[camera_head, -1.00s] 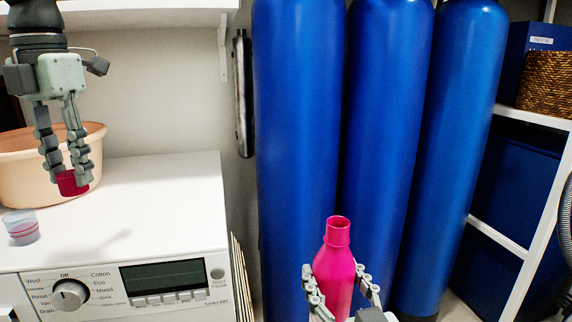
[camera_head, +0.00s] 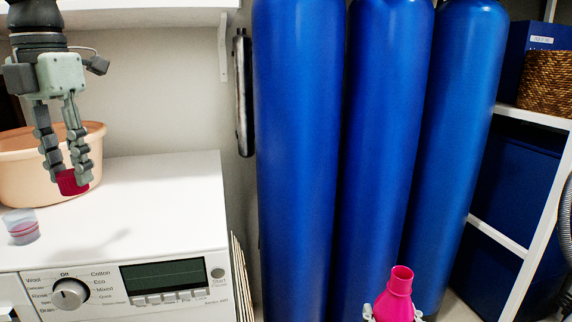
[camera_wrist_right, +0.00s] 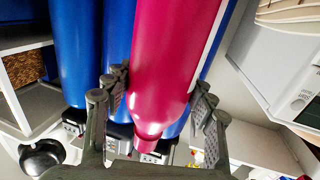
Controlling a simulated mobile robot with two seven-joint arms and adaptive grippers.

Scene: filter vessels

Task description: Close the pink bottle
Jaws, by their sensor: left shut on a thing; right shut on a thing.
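The pink bottle (camera_head: 397,294) stands at the lower edge of the head view, its open neck upward and only its upper part in frame. My right gripper (camera_head: 392,314) is shut on it, and only the fingertips show at its sides. In the right wrist view the bottle (camera_wrist_right: 170,60) lies between the fingers of my right gripper (camera_wrist_right: 155,105). My left gripper (camera_head: 72,170) is shut on a dark pink cap (camera_head: 73,182), held above the white washing machine (camera_head: 150,215), well to the left of the bottle.
A peach basin (camera_head: 25,170) and a small clear cup (camera_head: 21,227) stand on the washing machine. Tall blue vessels (camera_head: 295,150) rise behind the bottle. White shelves with a wicker basket (camera_head: 547,82) are at the right. The machine's top is mostly clear.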

